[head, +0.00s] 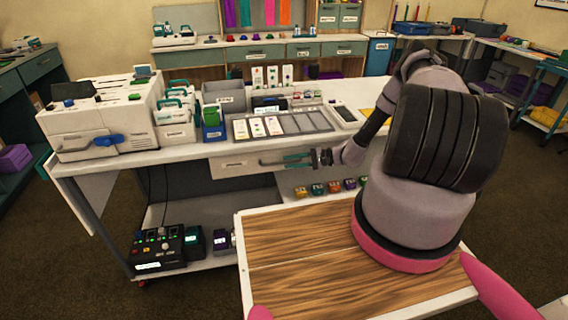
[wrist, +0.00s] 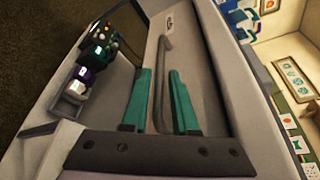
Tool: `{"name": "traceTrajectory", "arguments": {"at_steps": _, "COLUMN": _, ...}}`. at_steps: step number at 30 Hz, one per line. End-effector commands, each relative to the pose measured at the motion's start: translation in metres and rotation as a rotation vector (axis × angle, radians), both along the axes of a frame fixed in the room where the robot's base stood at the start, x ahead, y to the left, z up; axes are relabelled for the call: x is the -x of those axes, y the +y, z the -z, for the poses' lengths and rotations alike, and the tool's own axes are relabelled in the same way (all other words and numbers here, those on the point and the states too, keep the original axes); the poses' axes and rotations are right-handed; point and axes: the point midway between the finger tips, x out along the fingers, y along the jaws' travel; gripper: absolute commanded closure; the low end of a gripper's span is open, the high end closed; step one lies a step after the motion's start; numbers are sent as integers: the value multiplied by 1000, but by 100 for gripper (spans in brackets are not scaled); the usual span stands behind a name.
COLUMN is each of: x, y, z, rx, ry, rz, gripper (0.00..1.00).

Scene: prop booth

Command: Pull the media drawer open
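The pale drawer (head: 228,166) sits under the top of the white workbench, with a small label on its front that I cannot read. It looks shut. My gripper (head: 263,161) reaches to the drawer front from the right. In the wrist view, the drawer front (wrist: 203,85) carries a long grey bar handle (wrist: 166,45). The teal fingers of my gripper (wrist: 161,74) stand apart, one on each side of the handle, with gaps visible. The lower end of the handle is partly hidden by the gripper.
The white workbench (head: 90,161) carries a card tray (head: 282,124), bins and a white machine (head: 95,122). Its lower shelf holds a black control box (head: 158,250) and small coloured items. A wood-topped surface (head: 300,270) is in the foreground.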

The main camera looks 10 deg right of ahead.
Motion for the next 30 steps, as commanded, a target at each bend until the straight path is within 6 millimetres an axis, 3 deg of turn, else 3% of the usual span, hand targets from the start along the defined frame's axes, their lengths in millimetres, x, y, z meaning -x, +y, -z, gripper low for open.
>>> {"name": "traceTrajectory", "arguments": {"at_steps": 6, "x": -8, "y": 23, "z": 5, "rx": 0, "ry": -1, "rz": -1, "gripper": 73}}
{"name": "traceTrajectory", "arguments": {"at_steps": 16, "x": -9, "y": 26, "z": 6, "rx": 0, "ry": 0, "rz": 0, "gripper": 73}}
{"name": "traceTrajectory", "arguments": {"at_steps": 17, "x": -9, "y": 26, "z": 6, "rx": 0, "ry": 0, "rz": 0, "gripper": 77}}
{"name": "traceTrajectory", "arguments": {"at_steps": 18, "x": -9, "y": 26, "z": 6, "rx": 0, "ry": 0, "rz": 0, "gripper": 92}}
{"name": "traceTrajectory", "arguments": {"at_steps": 19, "x": -9, "y": 26, "z": 6, "rx": 0, "ry": 0, "rz": 0, "gripper": 100}}
{"name": "traceTrajectory", "arguments": {"at_steps": 30, "x": -9, "y": 26, "z": 6, "rx": 0, "ry": 0, "rz": 0, "gripper": 100}}
